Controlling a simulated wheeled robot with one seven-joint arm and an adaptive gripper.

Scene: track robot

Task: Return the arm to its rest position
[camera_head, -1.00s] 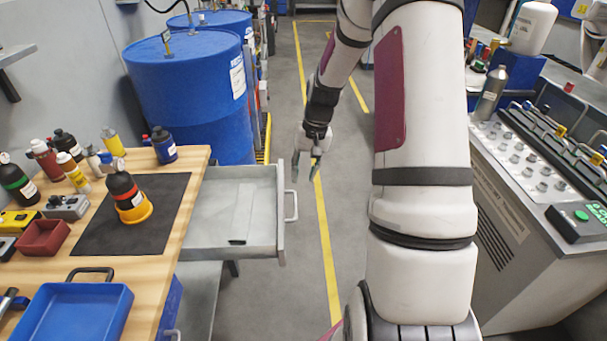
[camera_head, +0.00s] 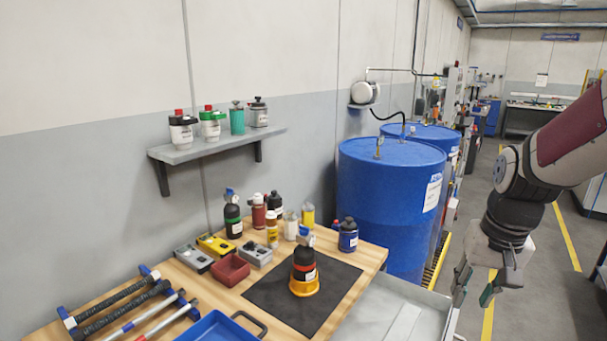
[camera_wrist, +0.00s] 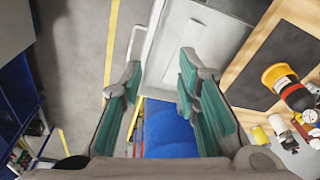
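My arm (camera_head: 570,145) reaches in from the right edge of the head view, bent, with its wrist pointing down. My gripper (camera_head: 472,296) hangs at its end over the aisle, to the right of the open grey drawer (camera_head: 372,318). Its two fingers are spread apart with nothing between them. In the wrist view, my gripper (camera_wrist: 160,100) shows both green-padded fingers apart, with the drawer (camera_wrist: 200,45) and a blue drum (camera_wrist: 175,130) beyond them. The gripper seems clear of the drawer, though the exact gap cannot be told.
A wooden workbench (camera_head: 225,290) stands at left, with a black mat (camera_head: 335,288) under a black-and-orange bottle (camera_head: 304,265). Blue drums (camera_head: 385,200) stand behind the drawer. A wall shelf (camera_head: 215,145) holds several containers. The aisle floor (camera_head: 545,290) is open at right.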

